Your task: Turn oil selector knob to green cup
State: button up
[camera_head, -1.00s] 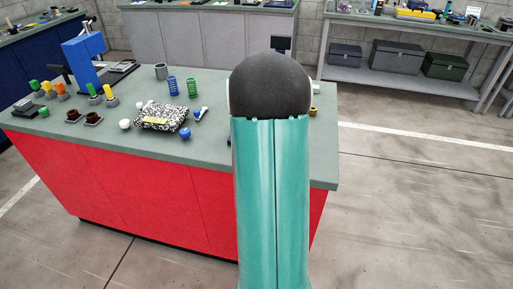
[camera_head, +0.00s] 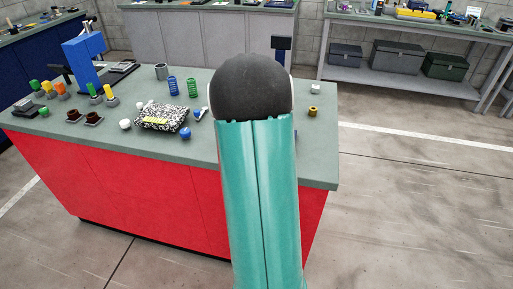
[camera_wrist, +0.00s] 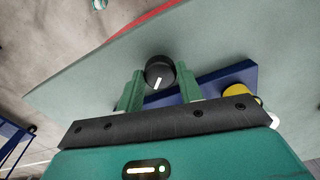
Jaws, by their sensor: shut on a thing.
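The black selector knob (camera_wrist: 160,70) shows in the wrist view, with a white pointer line that points down in the picture, towards my palm. My gripper (camera_wrist: 160,80) has its two green fingers on either side of the knob and is shut on it. A dark blue base (camera_wrist: 212,84) lies beyond the fingers. A yellow cup (camera_wrist: 238,90) stands at its right end, partly behind my gripper. I cannot make out a green cup beside the knob. In the head view my arm hides the knob and gripper.
The red workbench's grey-green top (camera_head: 215,150) holds a speckled block (camera_head: 162,117), blue and green springs (camera_head: 183,87), and several coloured pegs at the left. A small brass part (camera_head: 313,111) and white part (camera_head: 315,89) sit near the right edge.

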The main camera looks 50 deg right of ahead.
jog(key=o, duration=1)
notch_tip(320, 180, up, 14)
jog(key=shift+f, duration=0.1)
dwell(0.5)
